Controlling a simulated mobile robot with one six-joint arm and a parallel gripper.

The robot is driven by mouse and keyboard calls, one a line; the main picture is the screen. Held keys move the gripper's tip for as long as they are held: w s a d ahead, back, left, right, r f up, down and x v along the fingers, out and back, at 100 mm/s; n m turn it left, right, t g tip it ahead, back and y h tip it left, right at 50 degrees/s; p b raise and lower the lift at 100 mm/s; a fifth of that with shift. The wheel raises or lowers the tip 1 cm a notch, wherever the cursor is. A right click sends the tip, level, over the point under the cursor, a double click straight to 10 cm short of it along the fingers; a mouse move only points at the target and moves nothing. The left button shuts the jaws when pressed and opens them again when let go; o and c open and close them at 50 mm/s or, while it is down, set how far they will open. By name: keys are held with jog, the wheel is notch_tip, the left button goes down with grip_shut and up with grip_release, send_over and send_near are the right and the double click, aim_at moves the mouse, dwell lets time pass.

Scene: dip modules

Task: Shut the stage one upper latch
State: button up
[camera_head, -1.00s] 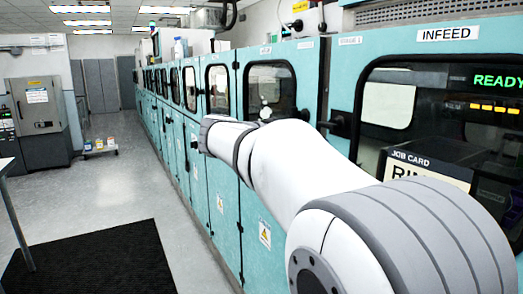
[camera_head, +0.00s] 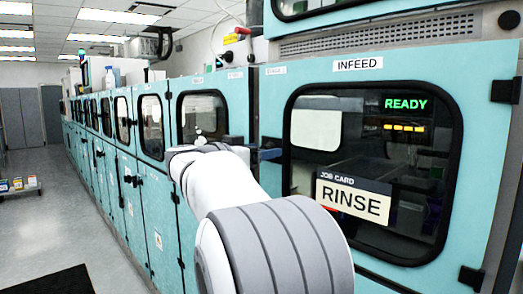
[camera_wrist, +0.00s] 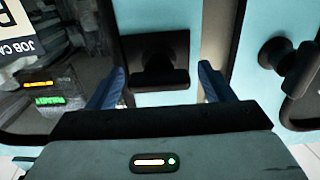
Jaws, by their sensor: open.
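A black latch (camera_wrist: 160,62) sits on the teal door beside the infeed window, in the middle of the wrist view. My gripper (camera_wrist: 161,78) is open, its two blue fingers on either side of the latch with gaps to it. Contact with it cannot be told. In the head view my gripper (camera_head: 266,154) is at the left edge of the infeed door (camera_head: 272,105), mostly hidden behind my white arm. A small label (camera_head: 276,71) above there appears to read STAGE 1. The latch is largely hidden in the head view, and its position, open or shut, is unclear.
A second black latch (camera_wrist: 285,65) is on the neighbouring door, right in the wrist view. A RINSE job card (camera_head: 352,202) shows at the infeed window.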

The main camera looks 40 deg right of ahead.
jog(key=shift+c, duration=0.4)
jog(key=c, duration=0.9)
jog(key=shift+r, duration=0.1)
jog(key=shift+d, duration=0.1)
jog(key=shift+f+n+b, duration=0.25)
jog(key=shift+n+b, duration=0.75)
jog(key=shift+n, duration=0.2)
jog(key=n+b, duration=0.1)
jog(key=n, duration=0.4)
jog(key=shift+r, duration=0.1)
jog(key=shift+w+r, duration=0.1)
